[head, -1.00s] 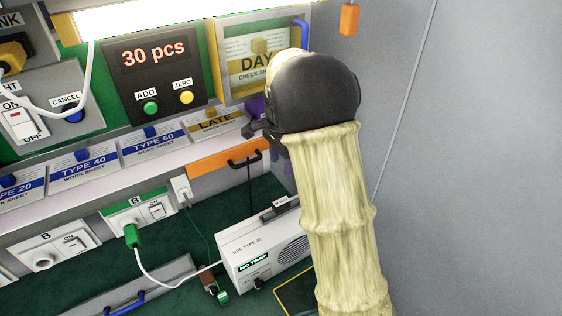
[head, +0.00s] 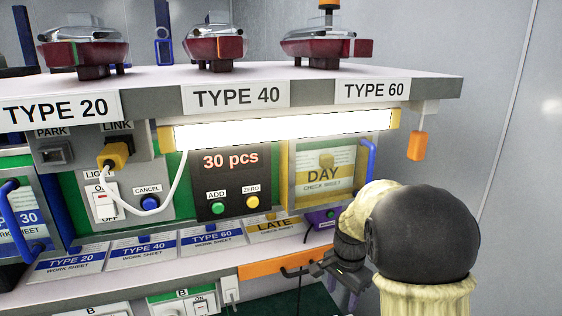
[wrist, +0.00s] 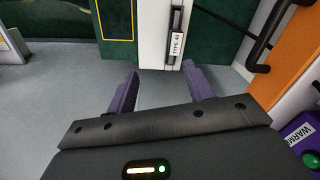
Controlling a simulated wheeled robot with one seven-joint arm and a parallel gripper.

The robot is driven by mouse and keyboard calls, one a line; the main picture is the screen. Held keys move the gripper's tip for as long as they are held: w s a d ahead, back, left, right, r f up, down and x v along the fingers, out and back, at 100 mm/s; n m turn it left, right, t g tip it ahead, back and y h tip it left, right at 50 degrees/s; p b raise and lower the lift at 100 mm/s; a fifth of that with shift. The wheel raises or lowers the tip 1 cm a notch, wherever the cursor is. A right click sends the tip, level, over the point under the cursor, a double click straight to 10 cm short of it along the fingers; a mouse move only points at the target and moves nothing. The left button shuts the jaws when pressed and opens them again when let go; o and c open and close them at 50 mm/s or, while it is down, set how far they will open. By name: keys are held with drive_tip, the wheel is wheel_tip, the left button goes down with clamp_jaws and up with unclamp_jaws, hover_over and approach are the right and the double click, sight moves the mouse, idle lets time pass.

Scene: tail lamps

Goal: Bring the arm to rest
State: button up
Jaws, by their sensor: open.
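My gripper (wrist: 160,86) is open and empty in the wrist view, with its two purple fingers apart above a grey floor area. In the head view my gripper (head: 346,298) is at the lower right, beside the orange-fronted edge of the bench, and its fingers are partly cut off by the lower part of the picture. My arm, with a pale sleeve and a dark round joint, is bent at the right of the head view. I see nothing held.
An orange panel (head: 265,268) with a black handle is close left of my gripper. A shelf (head: 440,90) carries red lamps (head: 213,49) above, and an orange pendant (head: 417,145) hangs from it. A purple box (head: 318,218) sits behind my gripper. The grey wall side at right is clear.

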drive_tip(key=s+f+n+t, duration=0.2)
drive_tip(key=s+n, duration=0.8)
drive_tip(key=s, duration=0.6)
drive_tip(key=shift+a+n, duration=0.25)
drive_tip(key=shift+n, duration=0.15)
drive_tip(key=shift+s+f, duration=0.1)
